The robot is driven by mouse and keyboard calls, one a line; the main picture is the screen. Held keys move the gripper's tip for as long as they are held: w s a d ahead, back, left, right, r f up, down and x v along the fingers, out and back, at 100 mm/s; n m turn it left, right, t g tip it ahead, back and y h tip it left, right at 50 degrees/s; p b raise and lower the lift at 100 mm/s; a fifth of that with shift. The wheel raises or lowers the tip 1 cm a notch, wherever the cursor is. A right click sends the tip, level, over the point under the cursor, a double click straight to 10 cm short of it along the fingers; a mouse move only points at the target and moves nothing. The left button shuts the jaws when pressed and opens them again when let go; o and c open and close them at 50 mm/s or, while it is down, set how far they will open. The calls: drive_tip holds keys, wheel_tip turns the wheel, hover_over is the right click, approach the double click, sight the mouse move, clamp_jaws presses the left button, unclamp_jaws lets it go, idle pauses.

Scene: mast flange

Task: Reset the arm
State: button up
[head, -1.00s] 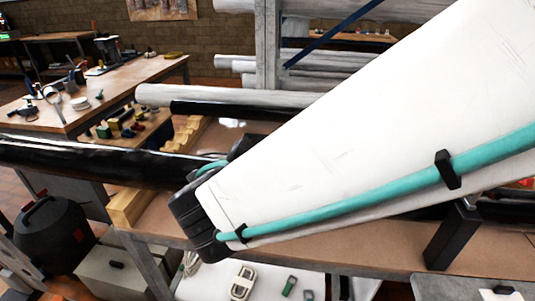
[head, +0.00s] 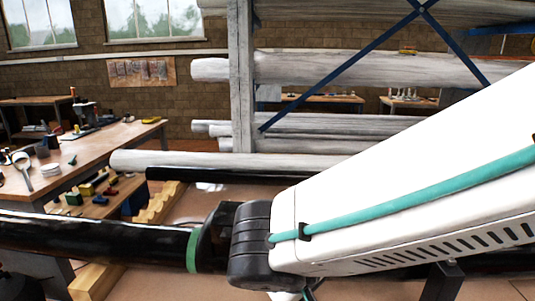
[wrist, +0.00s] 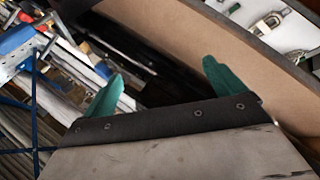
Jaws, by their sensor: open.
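My gripper (wrist: 163,67) shows in the wrist view, with two teal fingers standing wide apart. It is open and nothing is seen between the fingers. Behind them are a dark gap and a brown board edge. In the head view my white arm link, with its teal cable, crosses the right side and meets a black joint near the middle. The gripper itself is not seen in the head view.
Long pale poles (head: 320,70) lie on a rack (head: 242,75) with blue braces at the back. A wooden workbench (head: 110,142) with tools stands at the left. In the wrist view a brown board (wrist: 200,30) runs across the upper right, near a pale surface holding small items.

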drive_tip(key=s+d+r+m+g+y, duration=0.2)
drive_tip(key=s+d, duration=0.3)
drive_tip(key=d, duration=0.4)
drive_tip(key=s+d+r+m+g+y, duration=0.2)
drive_tip(key=s+d+r+m+y, duration=0.1)
drive_tip(key=d, duration=0.6)
drive_tip(key=shift+s+m, duration=0.4)
drive_tip(key=shift+s, duration=0.5)
drive_tip(key=shift+d, duration=0.1)
